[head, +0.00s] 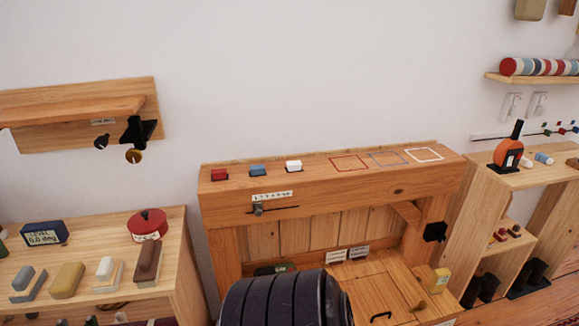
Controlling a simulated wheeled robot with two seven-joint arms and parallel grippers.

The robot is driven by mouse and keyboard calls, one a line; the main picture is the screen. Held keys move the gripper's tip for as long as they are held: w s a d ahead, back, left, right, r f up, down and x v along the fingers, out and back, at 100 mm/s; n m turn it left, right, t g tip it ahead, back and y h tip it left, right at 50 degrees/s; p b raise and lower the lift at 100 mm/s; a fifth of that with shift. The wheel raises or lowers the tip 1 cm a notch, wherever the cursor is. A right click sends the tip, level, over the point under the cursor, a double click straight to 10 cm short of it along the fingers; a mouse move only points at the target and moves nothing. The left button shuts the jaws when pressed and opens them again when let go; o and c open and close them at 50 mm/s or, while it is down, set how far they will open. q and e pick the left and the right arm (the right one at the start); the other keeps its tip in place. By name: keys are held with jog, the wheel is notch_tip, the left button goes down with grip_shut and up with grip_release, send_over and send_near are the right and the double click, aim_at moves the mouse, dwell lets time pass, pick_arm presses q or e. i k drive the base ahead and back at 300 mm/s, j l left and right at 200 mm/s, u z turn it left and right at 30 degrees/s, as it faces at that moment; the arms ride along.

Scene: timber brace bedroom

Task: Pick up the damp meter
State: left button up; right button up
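I cannot make out a thing that is clearly the damp meter. A small yellow block-shaped device (438,280) with a pale mark stands at the right of the low wooden surface in the middle unit. A dark green item (272,268) lies at the back of that unit, partly hidden by a dark ribbed shape in front. A dark blue box (44,234) on the left cabinet has a display reading "LEVEL 0.0 deg", so it looks like a level. Neither of my grippers shows in the head view.
The middle wooden unit (330,200) carries red, blue and white blocks and three coloured outlines on top. The left cabinet (180,255) holds several blocks and a red round tin (147,224). An orange tool (507,154) stands on the right shelving. A wall shelf (80,106) is upper left.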

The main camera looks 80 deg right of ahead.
aim_at(440, 277)
jog(key=z, duration=4)
